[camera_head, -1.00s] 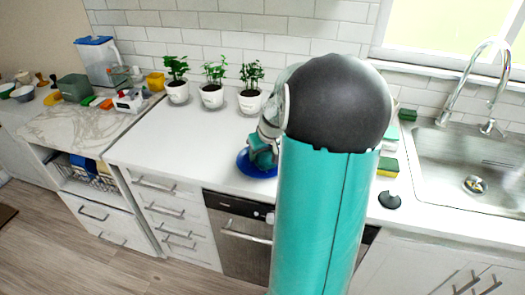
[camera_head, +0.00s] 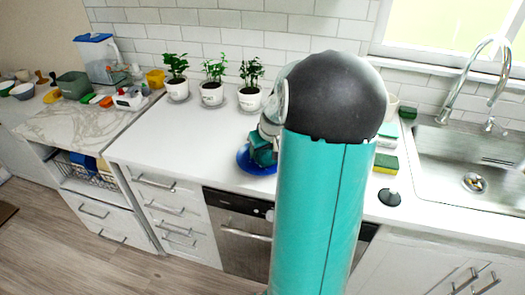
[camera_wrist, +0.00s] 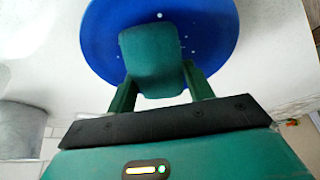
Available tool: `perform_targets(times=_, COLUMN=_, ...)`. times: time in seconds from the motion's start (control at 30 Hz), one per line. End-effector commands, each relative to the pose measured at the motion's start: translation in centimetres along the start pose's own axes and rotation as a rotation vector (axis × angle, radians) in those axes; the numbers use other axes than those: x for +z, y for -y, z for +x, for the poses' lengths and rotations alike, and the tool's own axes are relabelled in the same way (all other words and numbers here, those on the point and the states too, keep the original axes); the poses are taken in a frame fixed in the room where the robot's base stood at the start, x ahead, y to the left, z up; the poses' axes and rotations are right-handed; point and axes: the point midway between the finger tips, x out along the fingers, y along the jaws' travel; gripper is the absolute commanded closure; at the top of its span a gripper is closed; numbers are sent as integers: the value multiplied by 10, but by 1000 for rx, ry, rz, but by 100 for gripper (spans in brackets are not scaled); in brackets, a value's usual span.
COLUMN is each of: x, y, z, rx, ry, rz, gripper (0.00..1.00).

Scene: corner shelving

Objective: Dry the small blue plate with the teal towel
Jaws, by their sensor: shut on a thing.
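The small blue plate (camera_head: 243,160) lies on the white counter, partly hidden behind my arm in the head view. In the wrist view the blue plate (camera_wrist: 95,45) fills the upper middle, with a few small white spots on it. My gripper (camera_wrist: 158,88) is shut on the teal towel (camera_wrist: 152,55), a folded dark teal piece between the two fingers. The towel lies over the plate's near middle part and looks to be touching it or just above it; I cannot tell which.
Potted plants (camera_head: 249,98) stand along the back wall behind the plate. Sponges (camera_head: 386,163), a black round stopper (camera_head: 389,198) and the sink (camera_head: 470,170) are to the right. The counter (camera_head: 190,140) left of the plate is clear. The dishwasher front (camera_head: 237,235) is below.

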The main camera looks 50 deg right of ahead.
Motion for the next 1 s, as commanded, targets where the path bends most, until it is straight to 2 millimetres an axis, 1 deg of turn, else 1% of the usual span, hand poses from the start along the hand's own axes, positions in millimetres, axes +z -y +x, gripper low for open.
perform_targets(times=0.3, x=-7, y=-6, z=6, rx=-1, ry=1, rz=0, gripper=66)
perform_targets(times=0.6, x=-1, y=5, z=1, rx=0, ry=1, rz=-1, gripper=66)
perform_targets(times=1.0, x=6, y=19, z=1, rx=0, ry=2, rz=0, gripper=66)
